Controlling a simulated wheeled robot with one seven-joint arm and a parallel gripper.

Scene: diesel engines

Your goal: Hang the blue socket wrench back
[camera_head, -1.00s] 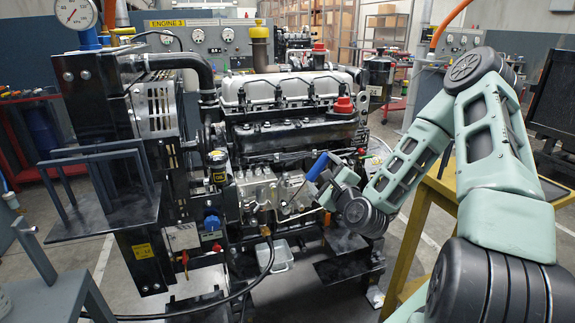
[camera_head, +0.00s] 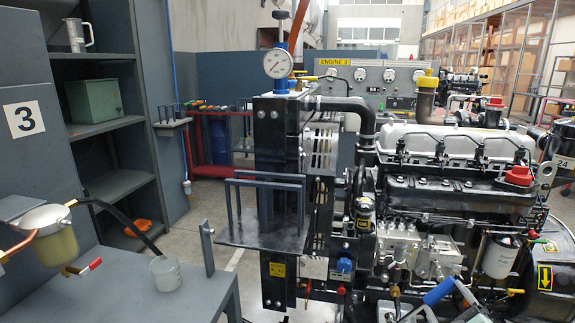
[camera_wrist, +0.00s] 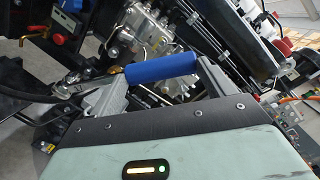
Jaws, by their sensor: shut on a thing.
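The blue socket wrench shows its blue handle (camera_wrist: 160,68) across the jaws of my gripper (camera_wrist: 162,80) in the wrist view. My gripper is shut on it. In the head view the blue handle (camera_head: 438,291) shows at the bottom edge, in front of the engine's lower part, with my gripper (camera_head: 440,302) mostly cut off by the frame.
The engine (camera_head: 450,190) fills the right side. A pressure gauge (camera_head: 278,64) tops the black stand. A grey bench (camera_head: 140,290) with a beaker (camera_head: 165,272) stands at left front. A small wall shelf (camera_head: 172,123) with upright pegs is behind. Floor shows between bench and stand.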

